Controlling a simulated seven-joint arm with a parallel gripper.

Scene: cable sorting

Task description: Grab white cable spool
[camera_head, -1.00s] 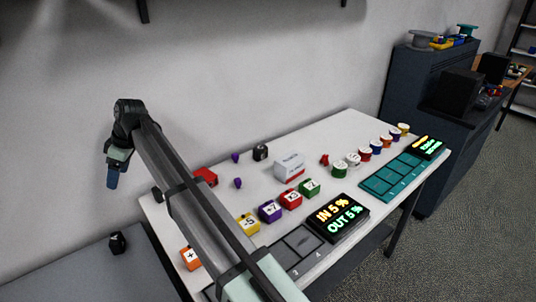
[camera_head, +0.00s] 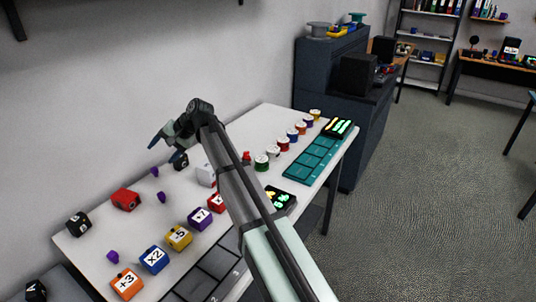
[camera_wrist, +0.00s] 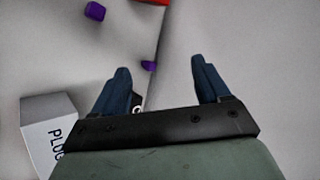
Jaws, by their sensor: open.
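The white cable spool (camera_head: 272,153) stands on the white table in the head view, in a row of coloured spools, between a green spool (camera_head: 261,162) and a red spool (camera_head: 282,144). My gripper (camera_head: 158,139) is at the back edge of the table near the wall, well to the left of the spool row and raised above the table. In the wrist view my gripper (camera_wrist: 160,68) has its two blue fingers spread, with nothing held between them. The spool is not in the wrist view.
A white box (camera_head: 205,174) sits partly behind my arm; it also shows in the wrist view (camera_wrist: 50,120). Numbered blocks, including a yellow one (camera_head: 178,237), line the front left. A teal tray (camera_head: 312,158) lies right of the spools. A dark cabinet (camera_head: 318,80) stands beyond.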

